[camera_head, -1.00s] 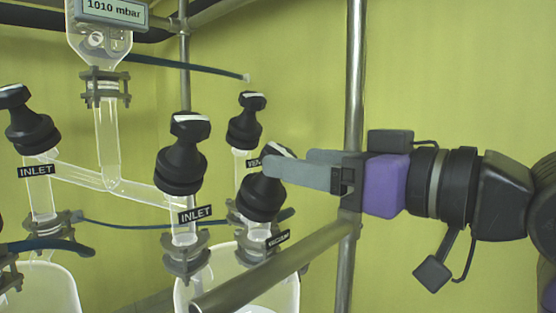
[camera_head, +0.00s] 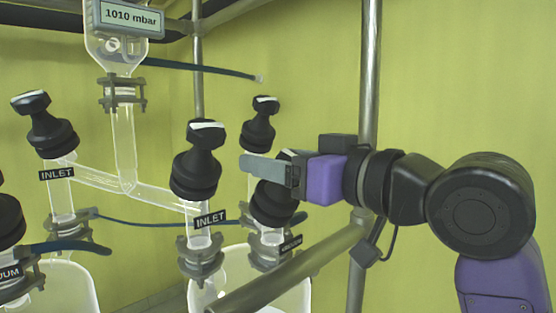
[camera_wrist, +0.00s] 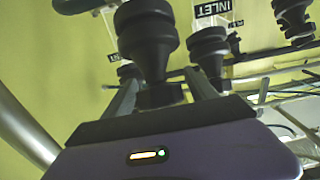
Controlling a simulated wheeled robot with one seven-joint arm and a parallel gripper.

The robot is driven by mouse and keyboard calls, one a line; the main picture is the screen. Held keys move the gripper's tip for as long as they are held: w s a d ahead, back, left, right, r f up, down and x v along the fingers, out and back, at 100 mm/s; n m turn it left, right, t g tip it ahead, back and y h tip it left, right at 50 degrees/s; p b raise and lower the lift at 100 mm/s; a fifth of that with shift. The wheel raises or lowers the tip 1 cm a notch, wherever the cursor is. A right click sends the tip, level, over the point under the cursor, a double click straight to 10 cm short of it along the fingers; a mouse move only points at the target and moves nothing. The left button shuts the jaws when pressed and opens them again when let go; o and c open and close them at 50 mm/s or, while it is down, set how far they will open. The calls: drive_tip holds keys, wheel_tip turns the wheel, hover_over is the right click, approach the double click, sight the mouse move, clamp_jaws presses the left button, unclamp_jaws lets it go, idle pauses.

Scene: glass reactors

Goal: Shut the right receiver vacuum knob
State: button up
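The fingers stand apart, with a gap visible beside the handle. I cannot tell whether either finger touches it.
The right INLET knob (camera_head: 197,165) stands close to the left of my fingertips. Another black knob (camera_head: 260,125) is behind. A metal rail (camera_head: 300,265) runs below my gripper, and a vertical post (camera_head: 368,90) stands near my wrist. The display (camera_head: 130,17) reads 1010 mbar.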

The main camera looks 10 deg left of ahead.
drive_tip(key=c, duration=1.3)
drive_tip(key=shift+m+p, duration=0.4)
